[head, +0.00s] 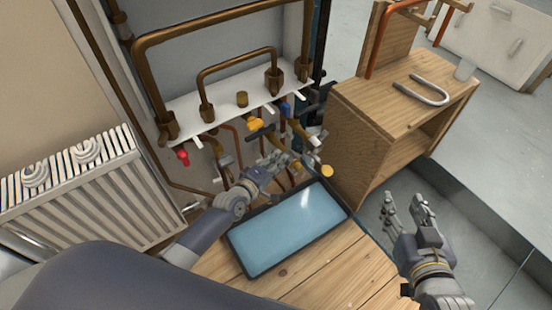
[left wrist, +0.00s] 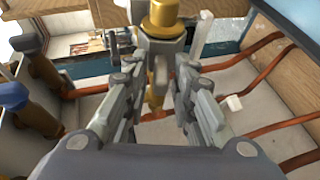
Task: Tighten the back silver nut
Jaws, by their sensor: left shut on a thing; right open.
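My left gripper (head: 280,163) reaches in among the pipes below the white shelf. In the left wrist view its two fingers (left wrist: 157,65) are closed on a silver nut (left wrist: 160,47) on a brass pipe. A round brass cap (left wrist: 163,14) sits just above the nut. The fingers cover the sides of the nut. In the head view the nut is too small and too covered to make out clearly. My right gripper (head: 405,205) is open and empty, off to the right over the floor.
A dark tray with a blue surface (head: 288,230) lies on the wooden top (head: 330,275) under my left arm. A white radiator (head: 85,190) stands left. A wooden cabinet (head: 375,120) bears a U-shaped pipe (head: 428,92). Valves with red (head: 183,157) and blue (head: 286,110) parts hang nearby.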

